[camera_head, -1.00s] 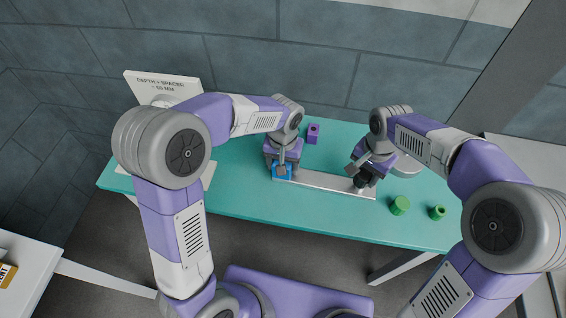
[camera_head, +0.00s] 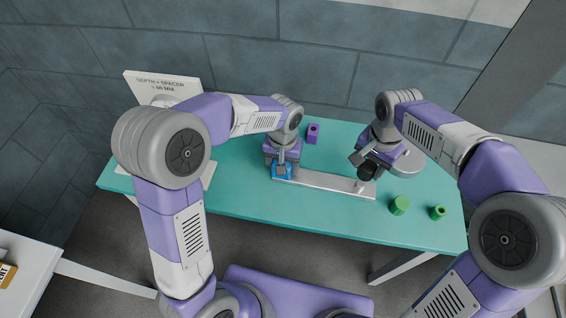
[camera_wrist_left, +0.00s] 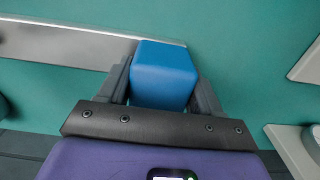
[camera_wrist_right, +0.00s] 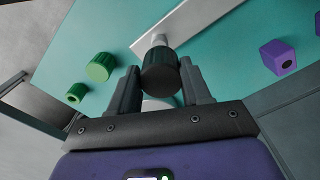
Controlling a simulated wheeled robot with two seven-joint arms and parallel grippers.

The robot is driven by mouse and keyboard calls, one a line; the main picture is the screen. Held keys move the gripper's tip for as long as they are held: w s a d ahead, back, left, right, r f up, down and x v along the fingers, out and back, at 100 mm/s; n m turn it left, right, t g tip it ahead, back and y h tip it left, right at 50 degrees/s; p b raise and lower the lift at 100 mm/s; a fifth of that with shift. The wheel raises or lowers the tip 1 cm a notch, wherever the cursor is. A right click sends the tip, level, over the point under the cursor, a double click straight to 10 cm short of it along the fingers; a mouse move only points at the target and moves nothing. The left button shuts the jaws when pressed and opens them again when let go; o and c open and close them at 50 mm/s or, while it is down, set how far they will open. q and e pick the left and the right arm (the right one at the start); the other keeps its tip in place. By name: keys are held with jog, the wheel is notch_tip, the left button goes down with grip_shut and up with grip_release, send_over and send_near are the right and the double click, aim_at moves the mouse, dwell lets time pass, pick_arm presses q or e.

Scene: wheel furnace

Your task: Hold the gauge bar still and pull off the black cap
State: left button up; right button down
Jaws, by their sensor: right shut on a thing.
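The grey gauge bar (camera_head: 325,181) lies on the teal table with a blue block (camera_head: 281,173) at its left end. My left gripper (camera_wrist_left: 162,85) is shut on the blue block, one finger on each side. My right gripper (camera_wrist_right: 159,80) is shut on the round black cap (camera_wrist_right: 160,72); the cap also shows in the head view (camera_head: 367,170). The cap is held above the bar's right end. A pale post (camera_wrist_right: 150,43) on the bar shows beyond the cap. I cannot tell whether the cap is fully clear of it.
A purple block (camera_head: 313,133) with a hole is behind the bar. A sign board (camera_head: 165,84) stands at the back left. The table (camera_head: 240,202) is bare in front of the bar.

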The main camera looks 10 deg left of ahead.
pick_arm(q)
jog(key=o, duration=0.5)
jog(key=shift+r, duration=0.15)
